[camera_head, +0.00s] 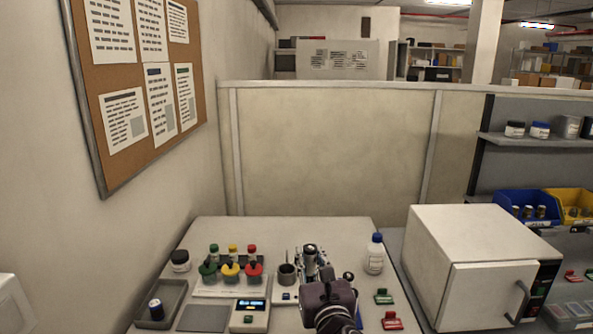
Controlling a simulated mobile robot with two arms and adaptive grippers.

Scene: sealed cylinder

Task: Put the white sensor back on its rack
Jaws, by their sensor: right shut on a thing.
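My right gripper (310,262) reaches in from the bottom over the white work table. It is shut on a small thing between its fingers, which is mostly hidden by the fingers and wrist. I cannot tell for sure whether this is the white sensor. A dark grey cup (287,275) with a thin rod stands just left of the fingers. A rack (218,291) holds three bottles with green, yellow and red caps further left. I cannot make out a separate rack for the sensor. My left gripper is not in view.
A meter with a lit display (251,306), a grey tray (165,315) and a dark-lidded jar (180,261) stand to the left. A blue-capped white bottle (374,257) stands right of the gripper. A white oven-like box (478,264) fills the right.

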